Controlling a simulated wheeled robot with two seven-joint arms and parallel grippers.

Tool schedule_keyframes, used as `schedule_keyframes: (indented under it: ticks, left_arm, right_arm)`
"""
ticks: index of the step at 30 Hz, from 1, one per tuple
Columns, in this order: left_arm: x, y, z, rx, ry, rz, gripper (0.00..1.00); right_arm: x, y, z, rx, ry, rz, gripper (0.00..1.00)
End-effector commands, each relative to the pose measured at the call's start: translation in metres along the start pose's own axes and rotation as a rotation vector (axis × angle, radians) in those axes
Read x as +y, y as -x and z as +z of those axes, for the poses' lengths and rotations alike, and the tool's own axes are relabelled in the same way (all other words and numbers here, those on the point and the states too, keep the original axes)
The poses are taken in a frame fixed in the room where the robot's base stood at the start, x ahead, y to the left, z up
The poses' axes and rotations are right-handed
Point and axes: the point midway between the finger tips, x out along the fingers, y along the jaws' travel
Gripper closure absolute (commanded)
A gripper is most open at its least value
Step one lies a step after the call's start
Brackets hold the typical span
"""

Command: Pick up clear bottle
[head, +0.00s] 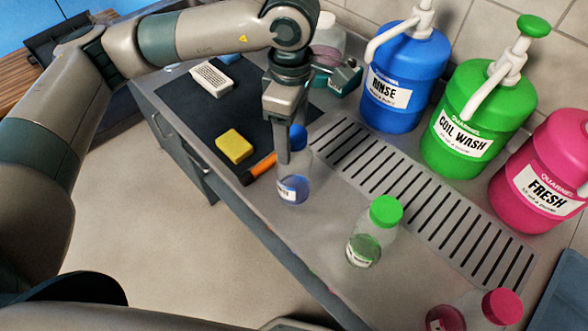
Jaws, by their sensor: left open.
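Several small see-through bottles stand on the grey counter (318,222). One with a blue cap and blue liquid (293,187) is right under my left gripper (286,150). The gripper is open and points down, with one finger in front of the blue cap; the other finger is mostly hidden, and I cannot tell whether it touches the bottle. A bottle with a green cap (368,240) stands nearer the front. A bottle with a pink cap (495,308) is cut off at the bottom edge. A pale-capped bottle (328,40) stands behind my left wrist, partly hidden. My right gripper is not in view.
Large pump jugs, blue RINSE (405,70), green COIL WASH (470,125) and pink FRESH (545,180), line the tiled wall. A slotted drain grille (420,205) lies before them.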

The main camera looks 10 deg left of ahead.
Motion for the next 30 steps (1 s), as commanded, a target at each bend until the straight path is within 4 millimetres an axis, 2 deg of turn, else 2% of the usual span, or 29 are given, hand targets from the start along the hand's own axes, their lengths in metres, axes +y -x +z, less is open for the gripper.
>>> schedule_keyframes:
  ticks: [12,13,20,30]
  left_arm:
    - [0.0000,0.0002,0.0001,0.000,0.000,0.000,0.39]
    - [0.0000,0.0002,0.0000,0.000,0.000,0.000,0.41]
    - [0.0000,0.0002,0.0001,0.000,0.000,0.000,0.96]
    - [0.0003,0.0034,0.0002,0.000,0.000,0.001,0.98]
  right_arm:
    - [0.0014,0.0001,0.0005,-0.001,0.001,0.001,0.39]
    - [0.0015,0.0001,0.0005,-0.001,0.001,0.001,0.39]
    - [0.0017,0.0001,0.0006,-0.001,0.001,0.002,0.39]
    - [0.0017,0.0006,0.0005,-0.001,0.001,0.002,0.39]
